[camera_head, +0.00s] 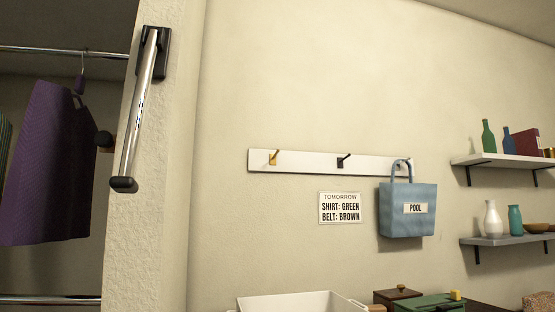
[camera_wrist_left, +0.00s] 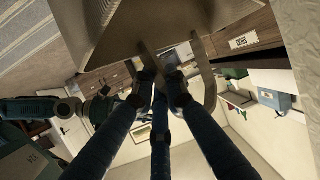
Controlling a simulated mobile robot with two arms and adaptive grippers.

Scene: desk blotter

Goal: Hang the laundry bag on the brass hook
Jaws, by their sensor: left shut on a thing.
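The brass hook (camera_head: 273,157) is at the left end of a white wall rail (camera_head: 310,163) in the head view, and it is bare. In the left wrist view a grey-beige bag (camera_wrist_left: 150,18) with strap handles (camera_wrist_left: 207,80), seemingly the laundry bag, fills the top. My left gripper (camera_wrist_left: 162,80) is shut on the bag's handle there, away from the hook. Neither the bag nor my left gripper shows in the head view. At the left of the wrist view a dark arm, seemingly mine, ends in what may be my right gripper (camera_wrist_left: 100,106); its jaws are unclear.
A black hook (camera_head: 343,160) is bare mid-rail. A blue POOL bag (camera_head: 408,208) hangs at the rail's right end. A sign (camera_head: 340,207) is below the rail. A chrome bar (camera_head: 140,105) juts from the wall at left. Shelves (camera_head: 503,160) are at right. A white bin (camera_head: 300,302) stands below.

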